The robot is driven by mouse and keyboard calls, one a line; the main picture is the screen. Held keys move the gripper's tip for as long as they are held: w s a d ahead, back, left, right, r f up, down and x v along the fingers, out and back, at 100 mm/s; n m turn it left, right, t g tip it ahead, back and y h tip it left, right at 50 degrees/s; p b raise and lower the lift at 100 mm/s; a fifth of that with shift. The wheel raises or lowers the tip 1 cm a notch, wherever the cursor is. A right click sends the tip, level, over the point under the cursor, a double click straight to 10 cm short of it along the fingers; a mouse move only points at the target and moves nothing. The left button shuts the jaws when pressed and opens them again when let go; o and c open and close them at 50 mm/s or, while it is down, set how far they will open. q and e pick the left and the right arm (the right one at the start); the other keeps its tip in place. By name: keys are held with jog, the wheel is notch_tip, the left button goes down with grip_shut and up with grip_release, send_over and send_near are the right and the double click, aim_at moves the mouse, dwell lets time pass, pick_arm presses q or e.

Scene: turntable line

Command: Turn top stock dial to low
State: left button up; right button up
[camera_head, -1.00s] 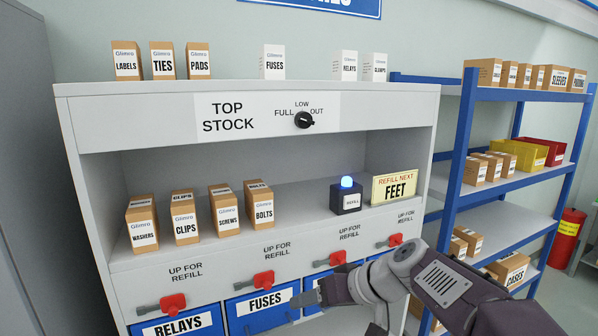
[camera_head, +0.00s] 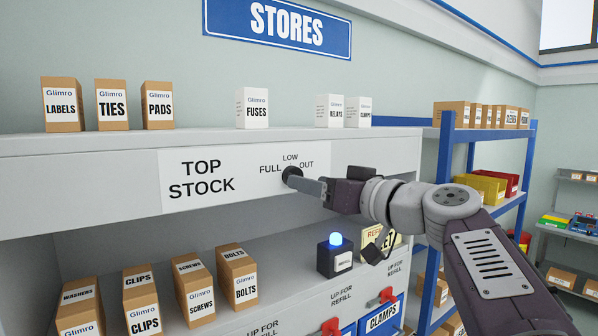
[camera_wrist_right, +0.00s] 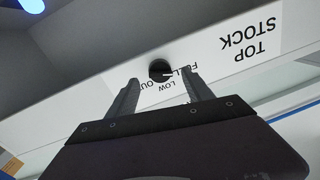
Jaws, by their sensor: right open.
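The black top stock dial (camera_head: 291,174) is on the white TOP STOCK label (camera_head: 205,200), with FULL to its left, LOW above and OUT to its right. The right wrist view shows the dial (camera_wrist_right: 159,70) upside down, with a white mark that seems to lie toward FULL. My right gripper (camera_head: 312,186) is in front of the dial, coming from the right. In the right wrist view its open fingers (camera_wrist_right: 160,79) spread to either side, with the dial between and just beyond the tips. Contact cannot be told. My left gripper is not in view.
White and brown boxes stand on the top shelf (camera_head: 200,143) above the dial. Below are brown boxes (camera_head: 238,276) and a blue-lit black refill box (camera_head: 335,256). A blue rack (camera_head: 446,165) stands right. The panel around the dial is clear.

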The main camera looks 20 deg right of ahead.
jog(key=p+x, duration=0.1)
jog(key=x, duration=0.3)
jog(key=shift+d+r+p, duration=0.1)
jog(key=shift+p, duration=0.25)
jog(key=shift+w, duration=0.1)
jog(key=shift+c, duration=0.7)
grip_shut()
pick_arm(q)
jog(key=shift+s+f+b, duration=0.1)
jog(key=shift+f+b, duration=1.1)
jog(key=shift+b, duration=1.35)
pick_arm(e)
jog(key=shift+a+f+m+t+h, duration=0.1)
jog(key=shift+m+t, duration=0.05)
jog(key=shift+m, duration=2.2)
jog(key=shift+a+f+m+t+h, duration=0.1)
jog(key=shift+m+t, duration=0.1)
jog(key=shift+m, duration=2.2)
jog(key=shift+a+f+m+t+h, duration=0.1)
jog(key=shift+m+t, duration=0.05)
jog(key=shift+m, duration=2.2)
